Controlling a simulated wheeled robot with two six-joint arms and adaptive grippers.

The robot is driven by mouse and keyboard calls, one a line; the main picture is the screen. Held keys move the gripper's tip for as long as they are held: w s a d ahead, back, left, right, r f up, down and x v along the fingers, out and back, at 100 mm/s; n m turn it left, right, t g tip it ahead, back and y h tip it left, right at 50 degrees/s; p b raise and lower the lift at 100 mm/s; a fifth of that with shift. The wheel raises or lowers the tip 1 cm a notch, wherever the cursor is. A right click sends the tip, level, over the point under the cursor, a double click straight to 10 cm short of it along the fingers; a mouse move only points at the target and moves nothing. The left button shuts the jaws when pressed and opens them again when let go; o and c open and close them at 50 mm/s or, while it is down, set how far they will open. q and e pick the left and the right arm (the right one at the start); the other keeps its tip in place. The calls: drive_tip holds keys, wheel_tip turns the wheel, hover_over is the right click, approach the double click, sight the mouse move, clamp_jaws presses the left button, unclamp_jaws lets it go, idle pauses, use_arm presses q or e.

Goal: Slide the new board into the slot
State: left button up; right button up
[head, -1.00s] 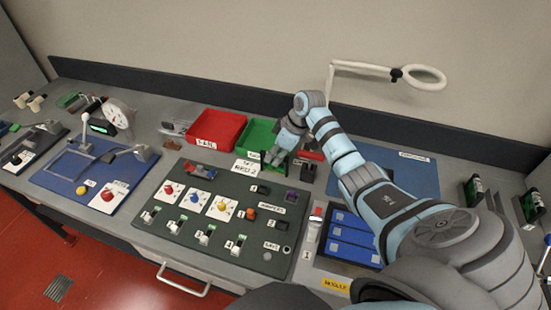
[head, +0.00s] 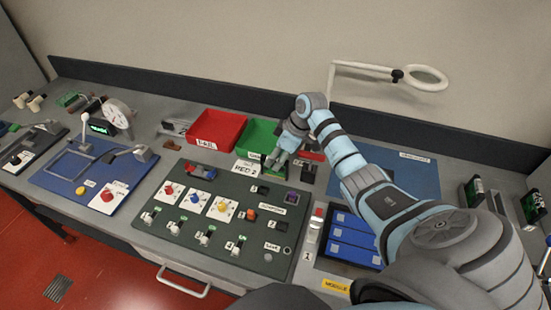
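Green-and-black upright boards stand at the right edge, one (head: 475,192) farther in and another (head: 534,206) nearer the edge. I cannot tell which is the new board, and no slot for it is clearly recognisable. My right gripper (head: 271,162) points down in front of the green bin (head: 260,132), at the back edge of the dark panel (head: 180,236). Its fingers are small and dark, so I cannot tell whether they are open or hold anything. The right arm hides part of the bench behind it. My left gripper is out of view.
The dark panel carries coloured knobs, switches and labels. A red bin (head: 217,130) stands beside the green one. A tray of blue modules (head: 352,240) and a blue mat (head: 417,174) lie near the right arm. A lamp with a ring head (head: 428,78) rises behind.

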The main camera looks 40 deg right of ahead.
drive_tip(key=v, duration=1)
drive_tip(key=shift+r, duration=0.3)
drive_tip(key=shift+c, duration=0.6)
drive_tip(key=r+b, duration=0.2)
hover_over(274, 176)
drive_tip(key=f+g, duration=0.1)
drive_tip(key=f+h+b, duration=0.1)
drive_tip(key=f, duration=0.1)
drive_tip(key=f+g, duration=0.1)
drive_tip(key=f, duration=0.1)
drive_tip(key=shift+s+d+g+h, duration=0.25)
drive_tip(key=shift+d+g+h, duration=0.05)
drive_tip(key=shift+h, duration=0.1)
wheel_tip(274, 176, down, 2)
drive_tip(key=b, duration=0.2)
drive_tip(key=shift+b, duration=0.3)
drive_tip(key=f, duration=1.1)
drive_tip(key=shift+w+a+f, duration=0.15)
drive_tip(key=shift+w+a, duration=0.05)
drive_tip(key=shift+w, duration=0.05)
drive_tip(key=shift+d, duration=0.1)
clamp_jaws()
